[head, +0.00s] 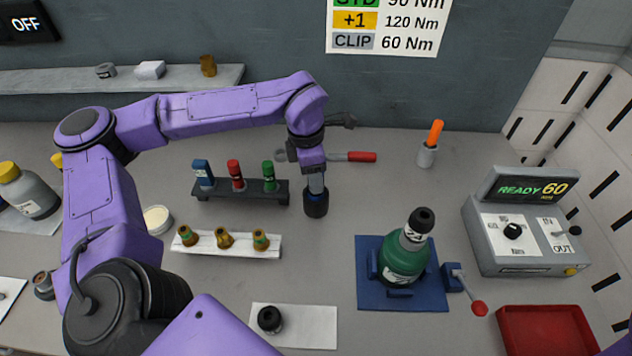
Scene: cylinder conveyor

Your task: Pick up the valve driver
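A tool with an orange handle (435,132) stands upright in a small grey holder (427,156) at the back right of the bench; it looks like the valve driver, its lower part hidden in the holder. My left gripper (316,205) points down over the bench, right of the dark rack and well left of the orange handle, not touching it. I see it from above, so its fingers are hidden and I cannot tell whether it is open. My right gripper is not in view.
A red-handled wrench (361,157) lies behind my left wrist. A dark rack (241,192) holds blue, red and green pieces. A green cylinder (402,262) sits in a blue fixture (372,293). A control box (484,238) and red tray (540,315) are right. Bench between rack and holder is mostly clear.

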